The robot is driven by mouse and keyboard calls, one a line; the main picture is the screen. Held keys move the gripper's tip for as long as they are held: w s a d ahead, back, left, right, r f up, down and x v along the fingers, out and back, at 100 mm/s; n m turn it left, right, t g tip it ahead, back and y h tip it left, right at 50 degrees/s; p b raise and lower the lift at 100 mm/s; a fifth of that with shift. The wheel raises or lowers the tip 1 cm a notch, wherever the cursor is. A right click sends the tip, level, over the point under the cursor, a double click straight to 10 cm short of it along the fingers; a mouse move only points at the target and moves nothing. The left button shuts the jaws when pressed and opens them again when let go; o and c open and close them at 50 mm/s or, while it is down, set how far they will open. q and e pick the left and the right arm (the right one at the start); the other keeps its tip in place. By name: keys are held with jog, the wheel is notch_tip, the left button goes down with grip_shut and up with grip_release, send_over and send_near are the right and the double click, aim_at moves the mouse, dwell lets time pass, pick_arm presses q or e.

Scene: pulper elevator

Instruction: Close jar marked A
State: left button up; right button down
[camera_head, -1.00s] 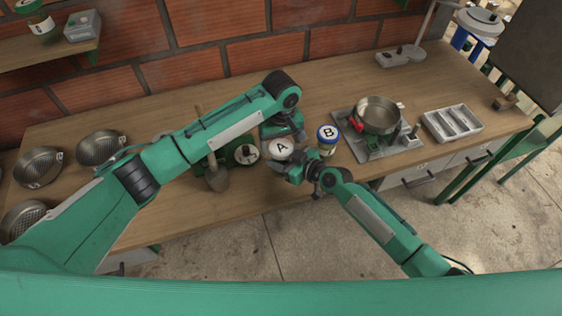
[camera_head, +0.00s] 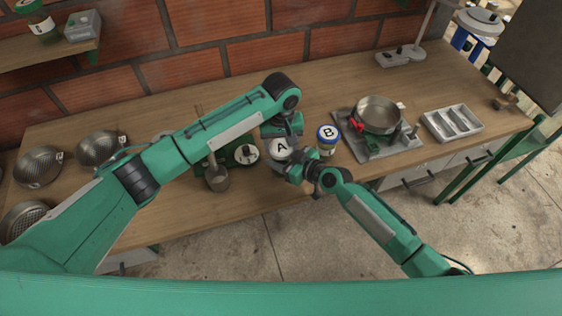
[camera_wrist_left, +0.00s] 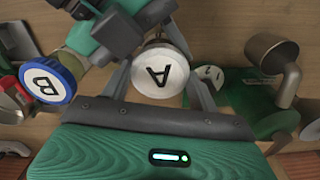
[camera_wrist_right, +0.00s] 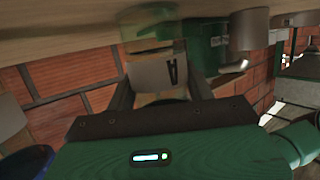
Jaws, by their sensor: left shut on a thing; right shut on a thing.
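Jar A's round white lid (camera_head: 280,147), marked with a black A, shows at the middle of the bench and close up in the left wrist view (camera_wrist_left: 160,73). My left gripper (camera_head: 279,136) is over it from behind, shut with its fingers on either side of the lid. My right gripper (camera_head: 288,163) is at the front of jar A, shut on its body. The jar's white label with an A (camera_wrist_right: 157,75) shows between the right fingers. I cannot tell whether the lid sits fully on the jar. Blue-rimmed jar B (camera_head: 328,139) stands just to the right.
A green jar with a white lid (camera_head: 247,153) and a brown-grey cup (camera_head: 217,178) stand close on the left. A steel pan (camera_head: 378,114) on a burner and a grey tray (camera_head: 452,123) are to the right. Steel bowls (camera_head: 101,148) are at far left.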

pick_arm(q)
jog(key=shift+m, duration=0.4)
jog(key=o, duration=1.1)
jog(key=shift+r, duration=2.3)
jog(key=shift+c, duration=0.4)
